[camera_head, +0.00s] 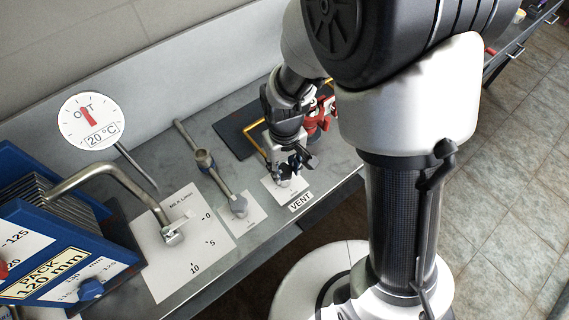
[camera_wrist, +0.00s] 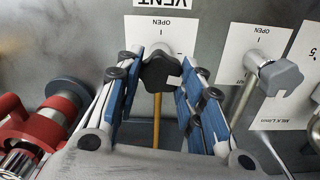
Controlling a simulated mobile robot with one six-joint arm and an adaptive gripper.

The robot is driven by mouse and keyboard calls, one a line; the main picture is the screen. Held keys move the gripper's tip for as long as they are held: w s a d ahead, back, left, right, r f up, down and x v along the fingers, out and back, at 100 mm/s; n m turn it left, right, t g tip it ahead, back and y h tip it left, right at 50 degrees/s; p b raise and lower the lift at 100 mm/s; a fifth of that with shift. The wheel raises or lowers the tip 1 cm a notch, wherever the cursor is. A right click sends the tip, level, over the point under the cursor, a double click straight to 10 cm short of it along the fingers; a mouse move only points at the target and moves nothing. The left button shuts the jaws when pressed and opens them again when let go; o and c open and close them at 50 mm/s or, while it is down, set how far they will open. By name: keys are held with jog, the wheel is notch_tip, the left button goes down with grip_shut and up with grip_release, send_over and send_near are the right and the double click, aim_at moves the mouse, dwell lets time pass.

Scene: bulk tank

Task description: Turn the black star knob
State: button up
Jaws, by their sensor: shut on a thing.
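The black star knob (camera_wrist: 160,70) sits in the middle of the wrist view, in front of a white card marked OPEN (camera_wrist: 178,28) and by the VENT label (camera_wrist: 163,4). A yellow pipe runs from it. My gripper (camera_wrist: 162,78) has its blue-padded fingers on either side of the knob and is shut on it. In the head view my gripper (camera_head: 290,163) reaches down at the VENT card (camera_head: 270,187); the knob there is mostly hidden by the fingers.
A grey knob (camera_wrist: 281,77) on its own card stands right of the black one in the wrist view. Red fittings (camera_wrist: 38,128) lie to the left. In the head view, a blue plate pack (camera_head: 30,225), a bent pipe (camera_head: 100,175) and a dial (camera_head: 91,121) stand at left.

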aim_at(285, 170)
jog(key=m, duration=0.4)
jog(key=shift+m+p, duration=0.4)
jog(key=m, duration=0.3)
jog(key=shift+m, duration=0.3)
jog(key=m+p, duration=0.1)
jog(key=m, duration=0.2)
jog(key=shift+m, duration=2.2)
jog(key=o, duration=1)
jog(key=shift+o, duration=0.2)
notch_tip(285, 170, up, 12)
